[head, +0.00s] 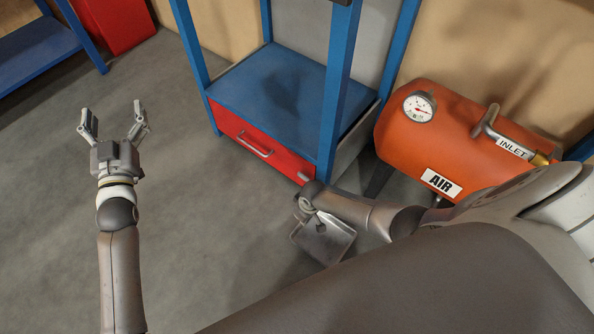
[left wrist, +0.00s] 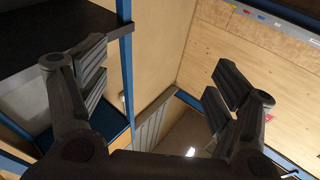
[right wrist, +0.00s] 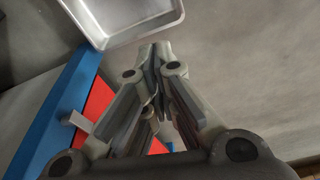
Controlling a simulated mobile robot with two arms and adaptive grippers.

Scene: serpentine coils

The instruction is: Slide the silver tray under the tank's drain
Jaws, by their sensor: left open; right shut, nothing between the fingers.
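The silver tray (head: 337,243) lies on the floor in front of the tank, partly hidden by my right arm. It also shows at the top of the right wrist view (right wrist: 125,22). The orange air tank (head: 400,135) stands at the right, with a gauge and an inlet pipe. Its drain underneath is mostly hidden. My left gripper (head: 112,115) is open and empty, well left of the tray.
A blue-framed shelf unit (head: 270,85) with a red drawer (head: 245,138) stands just behind and left of the tray. A metal corner of it is close to my right gripper. The grey floor (head: 210,230) at left and front is clear. Another blue shelf (head: 35,55) stands far left.

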